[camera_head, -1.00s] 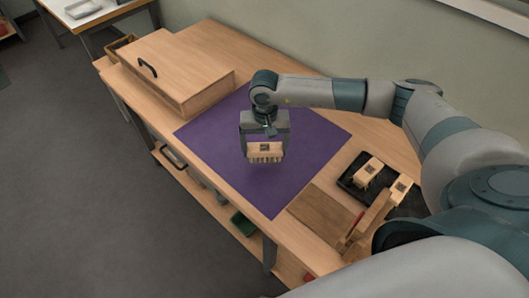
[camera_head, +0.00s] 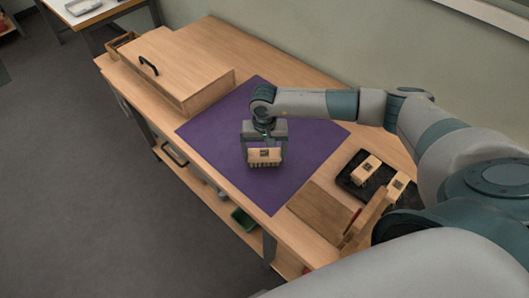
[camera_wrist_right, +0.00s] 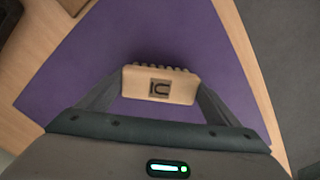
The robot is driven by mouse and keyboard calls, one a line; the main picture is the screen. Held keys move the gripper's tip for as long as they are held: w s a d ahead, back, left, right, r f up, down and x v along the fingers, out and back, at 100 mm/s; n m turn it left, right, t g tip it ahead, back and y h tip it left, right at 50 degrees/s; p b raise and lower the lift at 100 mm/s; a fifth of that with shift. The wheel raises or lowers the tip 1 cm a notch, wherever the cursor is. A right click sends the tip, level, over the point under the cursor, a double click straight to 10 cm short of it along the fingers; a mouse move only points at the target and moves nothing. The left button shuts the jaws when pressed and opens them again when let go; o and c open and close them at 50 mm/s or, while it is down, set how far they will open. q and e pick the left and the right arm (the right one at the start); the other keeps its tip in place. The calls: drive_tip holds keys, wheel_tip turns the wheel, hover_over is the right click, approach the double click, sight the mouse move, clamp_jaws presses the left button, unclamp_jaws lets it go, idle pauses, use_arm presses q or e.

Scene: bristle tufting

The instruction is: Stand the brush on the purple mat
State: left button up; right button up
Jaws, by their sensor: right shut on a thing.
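The brush (camera_head: 265,155) is a small pale wooden block with a dark square mark on top and bristles pointing down. My right gripper (camera_head: 264,152) is shut on it, with one finger at each end of the block. The brush is upright over the middle of the purple mat (camera_head: 307,150); I cannot tell whether its bristles touch the mat. In the right wrist view the brush (camera_wrist_right: 160,85) sits between the two fingers, with the mat (camera_wrist_right: 140,35) behind it. My left gripper is not in view.
A wooden box with a black handle (camera_head: 168,70) stands left of the mat. To the right, a black tray (camera_head: 350,186) holds similar wooden brushes, near a brown board (camera_head: 319,211). The mat around the brush is clear.

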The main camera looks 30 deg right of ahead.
sight(264, 153)
drive_tip(key=shift+f, duration=0.15)
drive_tip(key=o, duration=1)
drive_tip(key=shift+r, duration=0.3)
wheel_tip(264, 153, up, 12)
drive_tip(key=b, duration=0.5)
drive_tip(key=shift+f, duration=0.1)
